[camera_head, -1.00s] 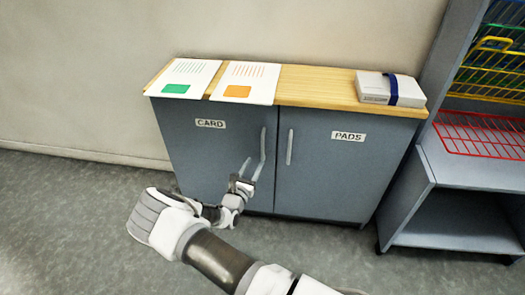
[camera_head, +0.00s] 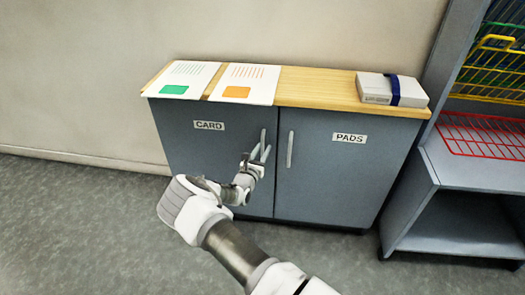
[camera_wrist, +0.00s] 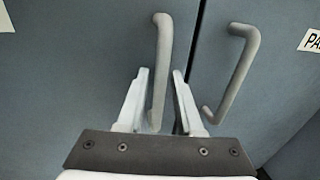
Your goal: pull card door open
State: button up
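The card door (camera_head: 205,160) is the left grey door of a low cabinet, under a CARD label (camera_head: 209,125), and it looks closed. Its light grey bar handle (camera_head: 263,140) stands upright near the door's right edge. My gripper (camera_head: 262,153) is at the handle. In the wrist view, my gripper (camera_wrist: 160,75) is open, and the lower part of the card door's handle (camera_wrist: 161,60) lies between its two fingers, with gaps showing beside it. The handle's lower end sits down between the finger bases.
The PADS door (camera_head: 340,170) is on the right, and its handle (camera_wrist: 240,70) is close to my right finger. Two printed sheets (camera_head: 245,80) and a strapped white box (camera_head: 391,89) lie on the wooden top. A shelf unit (camera_head: 455,220) stands at right.

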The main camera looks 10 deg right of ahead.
grip_shut()
dwell(1.2)
